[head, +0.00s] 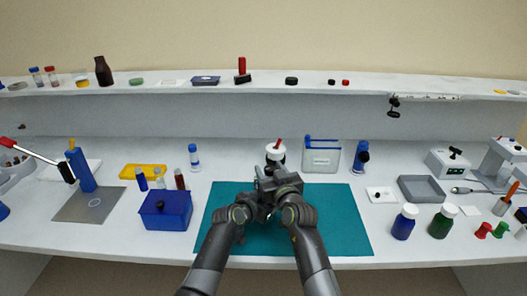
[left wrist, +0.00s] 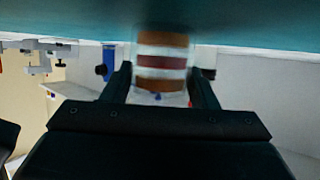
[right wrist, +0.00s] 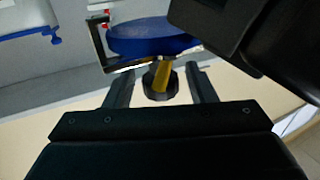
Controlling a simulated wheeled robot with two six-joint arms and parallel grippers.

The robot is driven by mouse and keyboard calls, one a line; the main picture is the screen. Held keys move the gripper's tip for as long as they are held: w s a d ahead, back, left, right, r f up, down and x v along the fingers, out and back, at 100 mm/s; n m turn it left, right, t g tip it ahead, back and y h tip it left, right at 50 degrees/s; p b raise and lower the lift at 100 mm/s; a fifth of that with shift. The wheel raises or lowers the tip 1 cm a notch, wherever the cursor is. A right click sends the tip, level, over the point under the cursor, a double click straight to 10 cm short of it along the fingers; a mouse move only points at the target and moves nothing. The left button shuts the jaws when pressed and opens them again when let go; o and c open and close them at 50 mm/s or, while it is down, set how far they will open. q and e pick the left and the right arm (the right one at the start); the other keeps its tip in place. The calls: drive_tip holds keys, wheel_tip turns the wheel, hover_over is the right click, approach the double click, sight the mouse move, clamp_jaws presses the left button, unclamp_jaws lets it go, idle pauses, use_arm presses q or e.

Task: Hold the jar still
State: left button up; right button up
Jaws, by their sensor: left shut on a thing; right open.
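A clear jar with brown and dark red bands (left wrist: 162,62) stands between the fingers of my left gripper (left wrist: 160,84) in the left wrist view, which is shut on it. In the right wrist view, a black knob with a yellow bar (right wrist: 161,78) shows in front of a blue round thing (right wrist: 150,37); I cannot tell whether these belong to the jar. My right gripper (right wrist: 161,92) is open, its fingers either side of the knob in the picture. In the head view, both grippers meet over the teal mat (head: 345,228) and hide the jar.
A blue box with a black knob (head: 165,212) stands left of the mat. Behind the grippers are a white cup with a red stick (head: 275,148) and a clear bin (head: 321,158). Blue (head: 403,224) and green (head: 441,224) bottles stand right. The mat's right part is clear.

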drive_tip(key=shift+n+g+y, duration=0.9)
drive_tip(key=shift+n+y, duration=0.3)
drive_tip(key=shift+y, duration=0.4)
drive_tip(key=shift+n+g+y, duration=1.5)
drive_tip(key=shift+g+y, duration=0.1)
drive_tip(key=shift+y, duration=0.4)
drive_tip(key=shift+d+n, duration=0.1)
drive_tip(key=shift+n, duration=0.2)
drive_tip(key=v, duration=1.1)
drive_tip(key=w+a+r+n+g+h, duration=0.2)
drive_tip(key=a+r+n, duration=0.4)
drive_tip(key=n, duration=0.9)
drive_tip(key=w+a+r+n+g+h, duration=0.2)
drive_tip(key=a+r+n+g+h, duration=0.2)
drive_tip(key=n, duration=1.2)
drive_tip(key=shift+a+r+n+g, duration=0.3)
drive_tip(key=shift+a+r+g, duration=0.75)
drive_tip(key=shift+r, duration=0.45)
drive_tip(key=shift+w+d+h, duration=0.1)
drive_tip(key=shift+h, duration=0.2)
